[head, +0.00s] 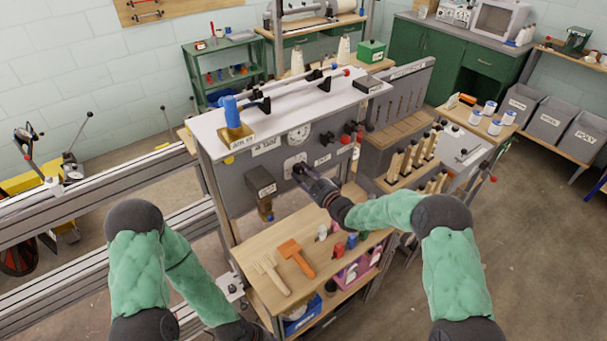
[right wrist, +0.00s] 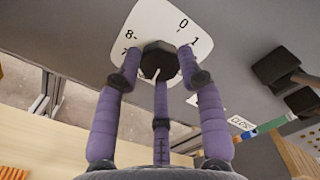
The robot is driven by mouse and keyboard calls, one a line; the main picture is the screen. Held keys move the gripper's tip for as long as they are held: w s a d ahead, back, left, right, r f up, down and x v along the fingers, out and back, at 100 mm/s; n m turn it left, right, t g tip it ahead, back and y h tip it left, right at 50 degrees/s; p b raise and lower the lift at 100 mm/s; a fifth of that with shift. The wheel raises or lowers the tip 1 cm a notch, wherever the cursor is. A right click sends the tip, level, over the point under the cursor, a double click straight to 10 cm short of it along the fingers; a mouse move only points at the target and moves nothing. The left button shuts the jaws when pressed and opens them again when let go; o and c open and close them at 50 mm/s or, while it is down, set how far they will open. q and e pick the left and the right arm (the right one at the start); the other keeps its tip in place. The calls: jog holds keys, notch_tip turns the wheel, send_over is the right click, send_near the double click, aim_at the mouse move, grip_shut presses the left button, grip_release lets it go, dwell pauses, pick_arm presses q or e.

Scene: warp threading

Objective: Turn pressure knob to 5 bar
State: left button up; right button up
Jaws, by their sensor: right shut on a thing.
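The pressure knob (right wrist: 158,60) is dark and many-sided, on a white dial plate (right wrist: 147,25) on the grey panel. In the right wrist view the plate shows 0, 1 and 8, and a partly hidden mark below the 8. A thin white line on the knob points downward there; the numerals on that side are hidden. My right gripper (right wrist: 160,80) has its purple fingers closed around the knob. In the head view my right gripper (head: 314,184) reaches the plate (head: 290,163) from the front right. My left arm is at the lower left, its gripper outside the picture.
A round white gauge (head: 299,133) is above the knob. A dark box (head: 262,182) hangs left of it, and red and black knobs (head: 346,138) are to the right. An orange brush (head: 296,257) and a pale fork-like tool (head: 271,273) lie on the wooden shelf below.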

jog(key=o, duration=1.2)
jog(key=shift+w+d, duration=0.15)
jog(key=shift+c, duration=0.2)
jog(key=v, duration=1.2)
